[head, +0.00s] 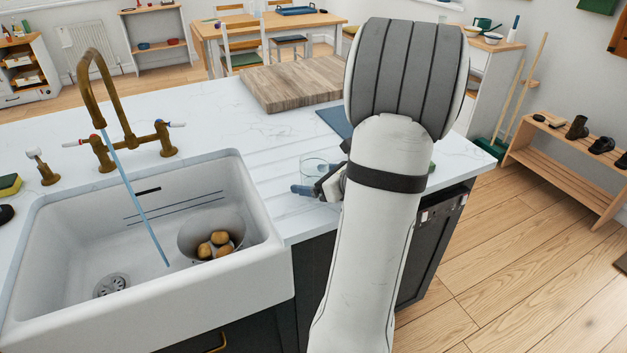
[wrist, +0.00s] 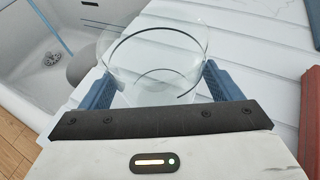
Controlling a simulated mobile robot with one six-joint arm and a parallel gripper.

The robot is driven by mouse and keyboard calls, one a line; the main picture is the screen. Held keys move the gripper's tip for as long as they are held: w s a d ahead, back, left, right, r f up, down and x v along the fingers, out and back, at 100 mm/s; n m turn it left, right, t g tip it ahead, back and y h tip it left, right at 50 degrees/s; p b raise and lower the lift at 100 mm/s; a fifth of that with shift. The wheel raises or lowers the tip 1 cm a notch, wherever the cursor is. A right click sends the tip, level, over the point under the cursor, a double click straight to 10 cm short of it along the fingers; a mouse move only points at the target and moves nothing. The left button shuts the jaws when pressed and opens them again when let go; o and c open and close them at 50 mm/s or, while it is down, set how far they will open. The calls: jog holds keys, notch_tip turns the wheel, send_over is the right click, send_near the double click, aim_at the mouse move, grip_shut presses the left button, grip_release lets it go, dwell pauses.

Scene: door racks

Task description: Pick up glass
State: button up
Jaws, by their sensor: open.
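The clear glass (head: 314,168) stands on the white countertop just right of the sink, partly hidden by my gripper in the head view. In the wrist view the glass (wrist: 152,62) is large and lies between my two blue fingers. My gripper (head: 316,190) is open, with one finger on each side of the glass. It also shows in the wrist view (wrist: 158,85). I cannot tell whether the fingers touch the glass.
The white sink (head: 262,238) is to the left, with a brass faucet (head: 125,120) running water and a bowl (head: 185,238) of brown potatoes inside. A wooden board (head: 290,84) lies behind the glass. A dark blue flat item (head: 333,121) lies partly behind my arm.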

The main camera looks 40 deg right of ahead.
jog(key=shift+c, duration=0.5)
jog(key=c, duration=1.1)
jog(key=shift+r, duration=0.1)
